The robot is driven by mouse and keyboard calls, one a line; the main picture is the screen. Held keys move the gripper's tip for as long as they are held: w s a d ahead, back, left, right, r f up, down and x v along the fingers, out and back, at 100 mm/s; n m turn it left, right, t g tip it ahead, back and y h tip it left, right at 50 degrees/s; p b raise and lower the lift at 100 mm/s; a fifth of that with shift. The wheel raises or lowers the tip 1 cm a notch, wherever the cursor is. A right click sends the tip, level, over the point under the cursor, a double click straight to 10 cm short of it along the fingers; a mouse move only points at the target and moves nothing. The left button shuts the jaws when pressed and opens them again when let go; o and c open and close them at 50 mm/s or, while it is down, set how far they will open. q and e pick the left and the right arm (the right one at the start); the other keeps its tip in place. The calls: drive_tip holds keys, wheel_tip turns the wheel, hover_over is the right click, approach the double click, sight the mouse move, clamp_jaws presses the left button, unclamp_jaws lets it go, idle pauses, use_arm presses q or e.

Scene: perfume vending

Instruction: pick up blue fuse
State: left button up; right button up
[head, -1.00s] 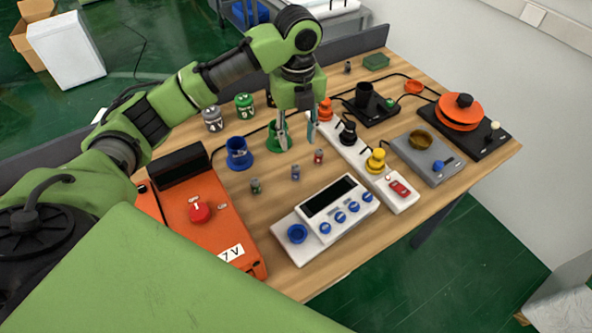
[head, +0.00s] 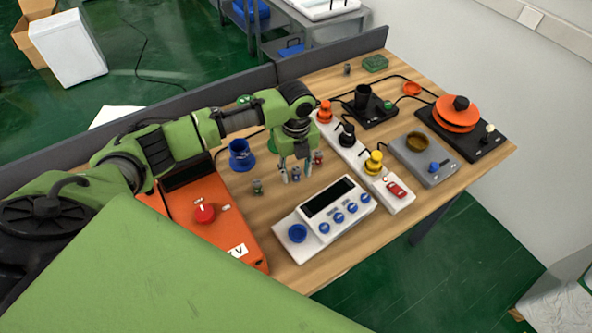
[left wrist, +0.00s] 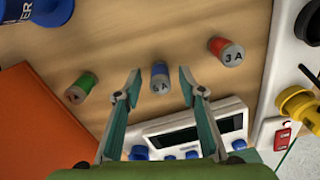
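In the left wrist view the blue fuse (left wrist: 160,78) shows between the fingertips, with a gap on each side. My left gripper (head: 296,178) is open and points down over it; the gripper (left wrist: 160,76) holds nothing. In the head view the green fuse (head: 257,187) and red fuse (head: 318,157) flank the left gripper. My right gripper is not in view.
A white meter with blue knobs (head: 325,220) lies just in front of the fuses. An orange box (head: 225,225) is at left, a white switch strip (head: 395,197) at right. A blue cup (head: 241,155) stands behind. Bare wood lies around the fuses.

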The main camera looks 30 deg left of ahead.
use_arm(q)
drive_tip(key=shift+f, duration=0.25)
clamp_jaws()
drive_tip(key=shift+r, duration=0.15)
drive_tip(key=shift+r+b, duration=0.25)
drive_tip(key=shift+b, duration=0.05)
wheel_tip(320, 180, up, 2)
drive_tip(key=shift+w+r+b, duration=0.1)
drive_tip(key=shift+r+b, duration=0.1)
drive_tip(key=shift+b, duration=0.6)
drive_tip(key=s+d+r+b, duration=0.2)
drive_tip(key=s+d+r, duration=0.8)
drive_tip(key=shift+b, duration=0.3)
